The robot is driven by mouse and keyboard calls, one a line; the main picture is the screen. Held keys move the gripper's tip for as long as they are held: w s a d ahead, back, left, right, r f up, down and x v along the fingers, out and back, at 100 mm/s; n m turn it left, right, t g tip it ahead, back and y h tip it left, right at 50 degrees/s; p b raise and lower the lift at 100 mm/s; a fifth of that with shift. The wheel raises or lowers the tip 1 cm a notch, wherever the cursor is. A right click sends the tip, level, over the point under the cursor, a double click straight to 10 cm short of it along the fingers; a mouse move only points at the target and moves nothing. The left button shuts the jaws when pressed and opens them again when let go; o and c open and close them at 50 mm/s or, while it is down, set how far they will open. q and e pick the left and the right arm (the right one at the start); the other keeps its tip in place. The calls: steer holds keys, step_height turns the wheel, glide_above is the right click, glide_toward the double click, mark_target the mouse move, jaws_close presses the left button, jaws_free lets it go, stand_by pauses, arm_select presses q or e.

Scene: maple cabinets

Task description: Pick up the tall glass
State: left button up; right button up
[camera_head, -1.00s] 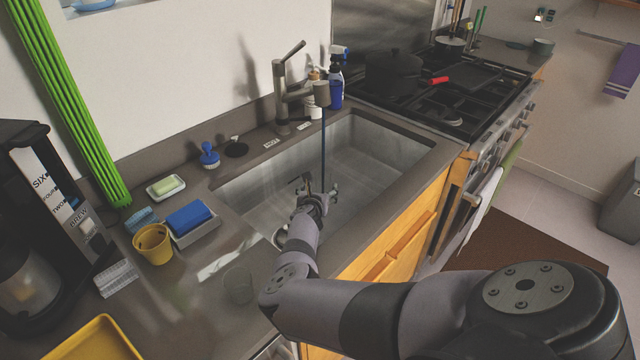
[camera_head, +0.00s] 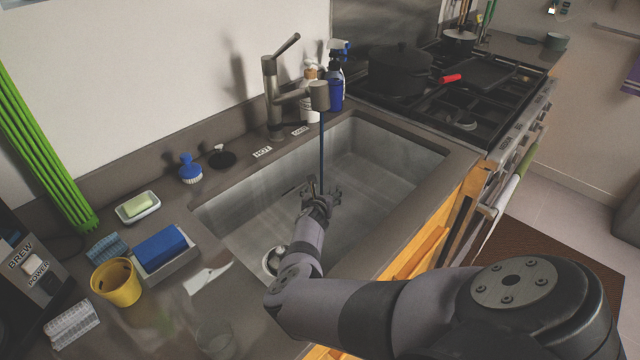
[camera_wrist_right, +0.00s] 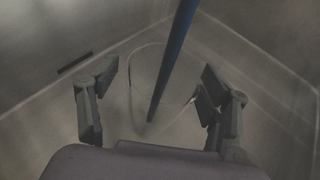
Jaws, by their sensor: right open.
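A faint clear outline that looks like a glass (camera_wrist_right: 143,80) shows between the fingers in the right wrist view, in the sink. In the head view I cannot make it out behind my right gripper (camera_head: 321,192). The right gripper is over the sink (camera_head: 385,150), its fingers spread; it also shows in the right wrist view (camera_wrist_right: 160,92). Whether the fingers touch the glass is not clear. A thin blue stream (camera_head: 322,145) runs down from the faucet (camera_head: 272,95) to the gripper area. Another faint clear glass (camera_head: 215,342) stands on the counter at the bottom. My left gripper is out of view.
Left of the sink are a yellow cup (camera_head: 117,284), a blue sponge (camera_head: 160,246) in a holder, a soap dish (camera_head: 138,207) and a blue brush (camera_head: 190,170). The stove (camera_head: 470,100) is at the right.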

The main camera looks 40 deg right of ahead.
steer(key=shift+s+a+r, duration=0.2)
steer(key=shift+a+r, duration=0.1)
steer(key=shift+r, duration=0.05)
steer(key=shift+s+a+r, duration=0.1)
steer(key=shift+s+r, duration=0.05)
steer(key=shift+r, duration=0.05)
steer(key=shift+c, duration=0.6)
steer(key=shift+f, duration=0.15)
steer(key=shift+c, duration=1.3)
steer(key=shift+f, duration=0.1)
steer(key=shift+c, duration=0.7)
steer(key=c, duration=0.8)
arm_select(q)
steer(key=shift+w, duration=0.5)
arm_select(e)
steer(key=shift+c, duration=0.3)
steer(key=shift+r, duration=0.2)
